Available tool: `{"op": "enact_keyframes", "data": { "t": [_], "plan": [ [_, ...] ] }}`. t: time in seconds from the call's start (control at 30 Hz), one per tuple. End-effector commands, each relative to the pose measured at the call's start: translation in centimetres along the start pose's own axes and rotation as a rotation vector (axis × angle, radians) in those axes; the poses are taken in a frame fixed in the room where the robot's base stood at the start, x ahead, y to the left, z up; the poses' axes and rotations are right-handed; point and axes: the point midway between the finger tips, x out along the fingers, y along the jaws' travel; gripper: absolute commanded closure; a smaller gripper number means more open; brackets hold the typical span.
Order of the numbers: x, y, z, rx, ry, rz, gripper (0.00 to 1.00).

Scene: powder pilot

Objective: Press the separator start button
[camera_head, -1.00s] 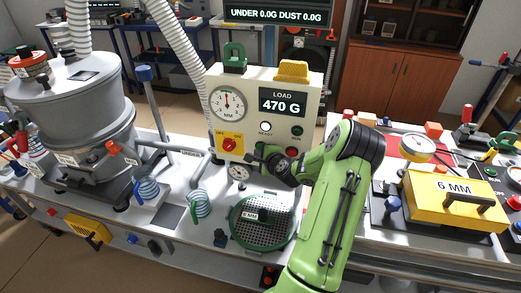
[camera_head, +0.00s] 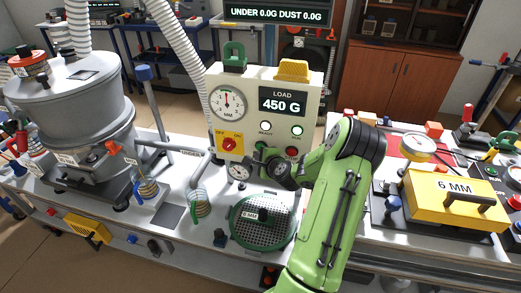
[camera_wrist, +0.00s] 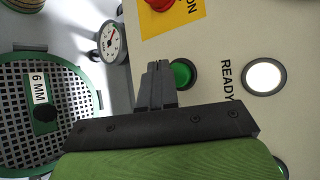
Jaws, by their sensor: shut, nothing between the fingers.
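My gripper (camera_head: 263,157) is at the panel's lower front, partly covering that area in the head view. In the wrist view my gripper (camera_wrist: 158,68) is shut and empty, its fingertips overlapping the near edge of the green button. I cannot tell whether they touch it. The load display (camera_head: 283,103) reads 450 G. A green lamp (camera_head: 297,130) on the panel is lit.
A red knob on a yellow plate (camera_head: 229,144) sits left of my gripper. A small dial gauge (camera_wrist: 112,41) is close by. A round 6 MM sieve (camera_head: 239,234) lies below. The grey separator vessel (camera_head: 75,105) stands left. A yellow 6 MM case (camera_head: 440,202) is right.

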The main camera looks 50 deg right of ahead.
Motion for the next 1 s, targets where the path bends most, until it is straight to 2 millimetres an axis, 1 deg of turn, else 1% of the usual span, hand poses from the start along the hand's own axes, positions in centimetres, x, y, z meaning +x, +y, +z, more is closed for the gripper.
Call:
{"op": "enact_keyframes", "data": {
  "t": [0.13, 0.6, 1.0],
  "plan": [
    [-0.4, 0.4, 0.3, 0.000, -0.001, 0.000, 1.00],
    [-4.0, 3.1, 2.9, -0.001, 0.001, 0.001, 1.00],
    [-4.2, 3.0, 3.0, 0.000, 0.000, 0.000, 1.00]
  ]
}}
